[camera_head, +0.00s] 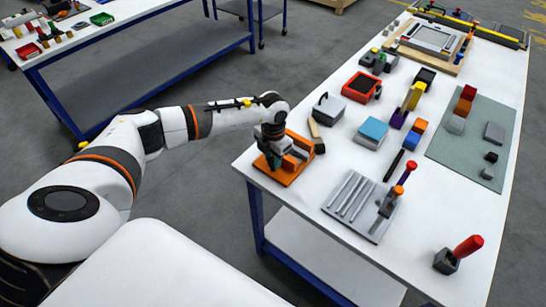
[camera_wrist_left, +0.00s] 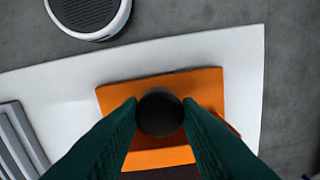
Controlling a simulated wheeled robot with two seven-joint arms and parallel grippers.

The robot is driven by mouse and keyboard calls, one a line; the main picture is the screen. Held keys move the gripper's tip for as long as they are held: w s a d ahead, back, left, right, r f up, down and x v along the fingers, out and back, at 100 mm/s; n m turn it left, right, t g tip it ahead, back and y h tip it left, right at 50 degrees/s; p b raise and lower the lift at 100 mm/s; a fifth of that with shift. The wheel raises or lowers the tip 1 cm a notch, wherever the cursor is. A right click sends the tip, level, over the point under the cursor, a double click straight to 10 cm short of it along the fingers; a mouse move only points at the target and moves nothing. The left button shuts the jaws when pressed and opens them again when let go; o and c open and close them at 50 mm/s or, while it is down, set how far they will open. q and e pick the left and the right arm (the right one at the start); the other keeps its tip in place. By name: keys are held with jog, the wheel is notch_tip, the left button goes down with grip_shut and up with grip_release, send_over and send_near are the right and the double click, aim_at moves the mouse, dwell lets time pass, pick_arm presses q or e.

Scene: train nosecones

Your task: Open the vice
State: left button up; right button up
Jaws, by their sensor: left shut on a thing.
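The orange vice (camera_head: 284,176) sits at the near left corner of the white worktable. Its orange body (camera_wrist_left: 206,84) also shows in the left wrist view. A round black knob (camera_wrist_left: 160,113) on the vice lies between the dark green fingers of my left gripper (camera_wrist_left: 160,116). The fingers are closed on the knob from both sides. In the head view my left gripper (camera_head: 272,150) comes down over the vice and hides part of it, so I cannot tell how far apart the jaws are. My right gripper is not in view.
On the worktable (camera_head: 310,195), a grey grooved plate (camera_head: 352,205) lies right of the vice. A grey box (camera_head: 328,108) and a blue-topped box (camera_head: 371,132) stand behind. A red-handled tool (camera_head: 460,252) stands at the near right. The table edge is close to the vice.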

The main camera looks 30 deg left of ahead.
pick_arm(q)
jog(key=n+b, duration=0.1)
jog(key=n, duration=0.4)
jog(key=shift+n, duration=0.4)
jog(key=n, duration=0.5)
jog(key=shift+r, duration=0.1)
jog(key=shift+w+a, duration=0.1)
dwell(0.3)
jog(key=o, duration=1)
jog(key=shift+r, duration=0.1)
jog(key=shift+c, duration=0.2)
